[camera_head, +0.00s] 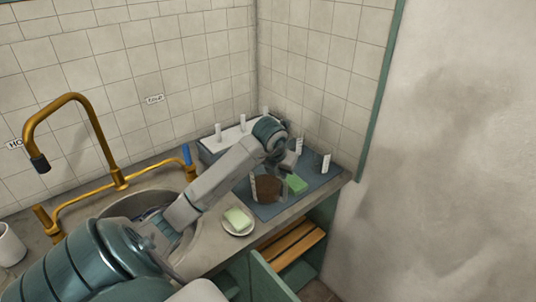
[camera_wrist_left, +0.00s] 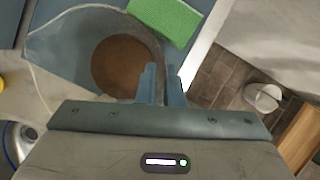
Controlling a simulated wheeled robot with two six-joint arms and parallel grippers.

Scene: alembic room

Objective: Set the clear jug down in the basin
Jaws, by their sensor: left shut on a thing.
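The clear jug (camera_wrist_left: 62,42) shows in the left wrist view as a see-through vessel with a round brown area at its bottom. In the head view its brown part (camera_head: 267,189) shows over the blue-grey mat. My left gripper (camera_wrist_left: 161,84) is shut on the jug at its side near the fingertips; the exact contact is hard to see. In the head view the left gripper (camera_head: 287,160) is above the mat, partly hidden by its own wrist. The basin (camera_head: 122,207) is at the left under the brass tap, partly covered by my left arm. My right gripper is not in view.
A green sponge (camera_head: 296,184) lies beside the jug on the mat (camera_head: 322,181), among white upright pegs (camera_head: 326,163). Pale soap (camera_head: 238,217) sits on a dish at the counter's front. The brass tap (camera_head: 98,135) arches by the basin. A white cup (camera_head: 10,245) stands far left.

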